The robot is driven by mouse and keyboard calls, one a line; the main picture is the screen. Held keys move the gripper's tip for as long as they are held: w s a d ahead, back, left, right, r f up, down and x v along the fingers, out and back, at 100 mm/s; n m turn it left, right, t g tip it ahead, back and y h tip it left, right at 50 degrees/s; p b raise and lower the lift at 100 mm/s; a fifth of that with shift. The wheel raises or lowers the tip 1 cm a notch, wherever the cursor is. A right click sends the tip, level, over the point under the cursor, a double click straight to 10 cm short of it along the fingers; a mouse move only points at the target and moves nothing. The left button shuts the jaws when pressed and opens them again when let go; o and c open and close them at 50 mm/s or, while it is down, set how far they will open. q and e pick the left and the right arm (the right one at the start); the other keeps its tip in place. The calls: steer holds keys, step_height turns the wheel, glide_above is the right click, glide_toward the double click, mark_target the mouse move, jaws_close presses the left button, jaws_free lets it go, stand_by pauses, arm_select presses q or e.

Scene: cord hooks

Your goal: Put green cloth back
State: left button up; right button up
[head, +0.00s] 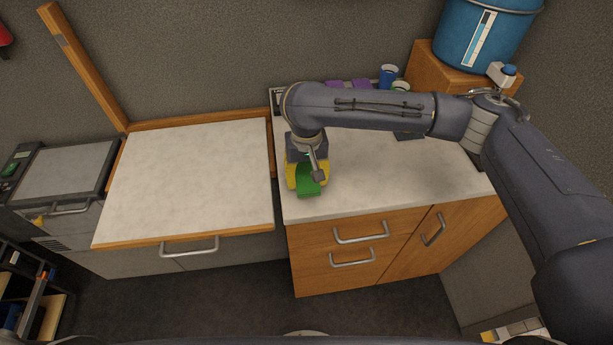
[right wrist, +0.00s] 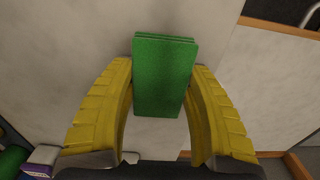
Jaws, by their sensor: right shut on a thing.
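The green cloth (right wrist: 163,78) is a folded, flat rectangular stack in the right wrist view. It sits between the two yellow fingers of my right gripper (right wrist: 162,95), which are shut on its sides. In the head view the cloth (head: 308,188) shows below my right gripper (head: 306,177), over the left part of the right-hand counter top. I cannot tell from these views whether the cloth touches the counter or hangs just above it. My left gripper is not in view.
The right counter (head: 370,195) is mostly clear in front. A blue cup (head: 388,75) and purple items (head: 348,85) stand at its back, partly behind my right arm. A blue water container (head: 485,35) stands on a wooden box (head: 443,68). The left counter (head: 185,185) is bare.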

mark_target(306, 176)
steer(key=shift+f, duration=0.15)
steer(key=o, duration=1.1)
step_height(306, 176, up, 12)
steer(key=shift+r, duration=0.15)
stand_by(0.6)
